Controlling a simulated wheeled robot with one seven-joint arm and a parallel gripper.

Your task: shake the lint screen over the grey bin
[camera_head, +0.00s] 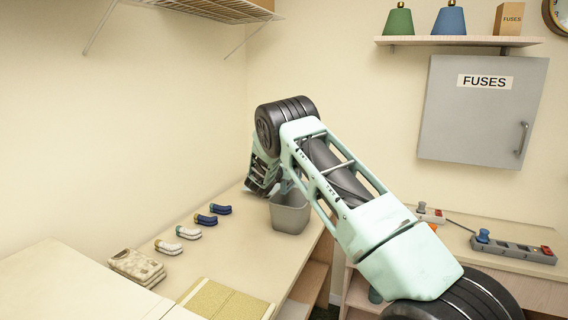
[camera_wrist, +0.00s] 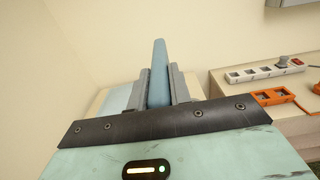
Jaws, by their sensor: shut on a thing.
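The grey bin (camera_head: 290,215) stands on the far part of the counter, open at the top, with my arm passing in front of part of it. My gripper (camera_wrist: 158,88) is shut on a narrow blue-grey piece (camera_wrist: 159,72), which I take to be the lint screen, seen nearly edge-on and pointing up between the fingers. In the head view my wrist is beside and above the bin's left rim. The fingers and the screen are hidden there behind my arm. The wrist view does not clearly show the bin.
Blue and white rolled socks (camera_head: 189,233) and folded patterned cloths (camera_head: 137,267) lie on the counter (camera_head: 232,247) left of the bin. Power strips (camera_head: 513,250) lie on the right-hand surface. A grey fuse box (camera_head: 482,112) hangs above. A wire shelf (camera_head: 215,10) is at upper left.

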